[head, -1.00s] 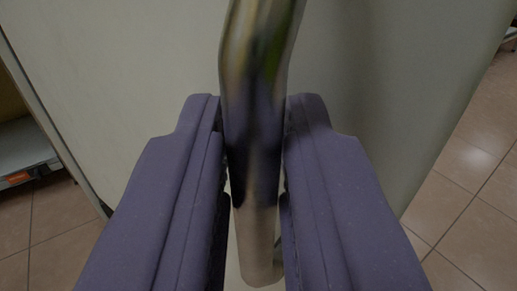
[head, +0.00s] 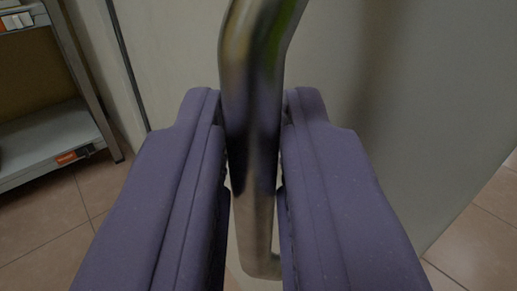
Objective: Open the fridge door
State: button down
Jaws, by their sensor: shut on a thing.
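The pale grey-white fridge door (head: 385,110) fills most of the head view. Its shiny metal bar handle (head: 252,100) runs upright through the middle, bending at the top and turning in toward the door near the bottom. My gripper (head: 253,112), with two purple padded fingers, is shut on the handle, one finger on each side. A dark line runs down the left side of the door, with a narrow pale strip beyond it. I cannot tell from this view how wide any gap there is. The hinges and the fridge's inside are not visible.
A metal shelf rack (head: 55,140) with an orange label stands at the left beyond the fridge. Brown tiled floor (head: 50,220) shows below it. More tiled floor (head: 470,255) lies open at the lower right.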

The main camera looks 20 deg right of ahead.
jog(key=shift+w+a+r, duration=0.2)
jog(key=shift+a, duration=0.3)
jog(key=c, duration=1.2)
grip_release()
jog(key=shift+w, duration=0.1)
jog(key=shift+f, duration=0.1)
jog(key=p+v, duration=0.2)
jog(key=v, duration=0.6)
jog(key=shift+d, duration=0.1)
jog(key=shift+w, duration=0.15)
